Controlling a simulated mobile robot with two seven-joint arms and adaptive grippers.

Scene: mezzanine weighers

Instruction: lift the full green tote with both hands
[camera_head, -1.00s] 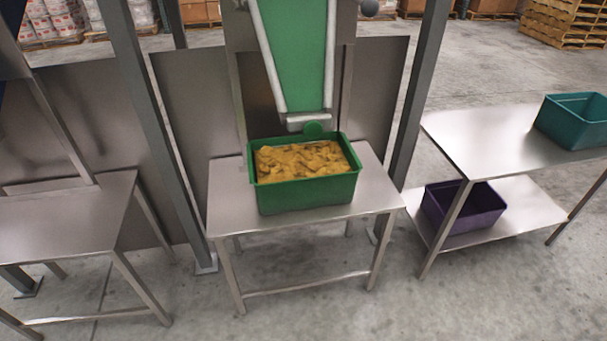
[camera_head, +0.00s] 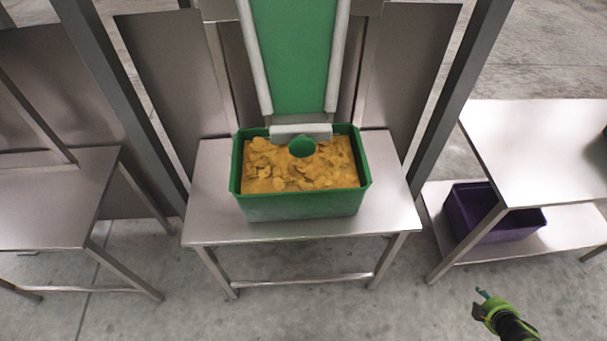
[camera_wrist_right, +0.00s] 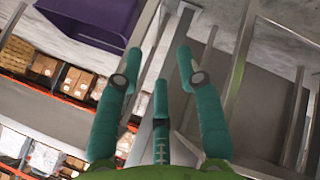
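The green tote (camera_head: 300,206) sits upright on a small steel table (camera_head: 208,215), full of yellow-brown chip-like pieces (camera_head: 290,178). The lower end of a green chute (camera_head: 290,60) hangs over its back edge. My right gripper (camera_head: 481,293) is at the lower right of the head view, low and well apart from the tote. In the right wrist view its teal fingers (camera_wrist_right: 157,75) are spread with nothing between them. The tote does not show clearly in that view. My left gripper is not in view.
A steel table stands at the left (camera_head: 50,200). A two-level steel bench (camera_head: 540,150) stands at the right, with a purple tote (camera_head: 490,215) on its lower shelf. Grey posts (camera_head: 455,100) flank the chute. Open floor lies in front.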

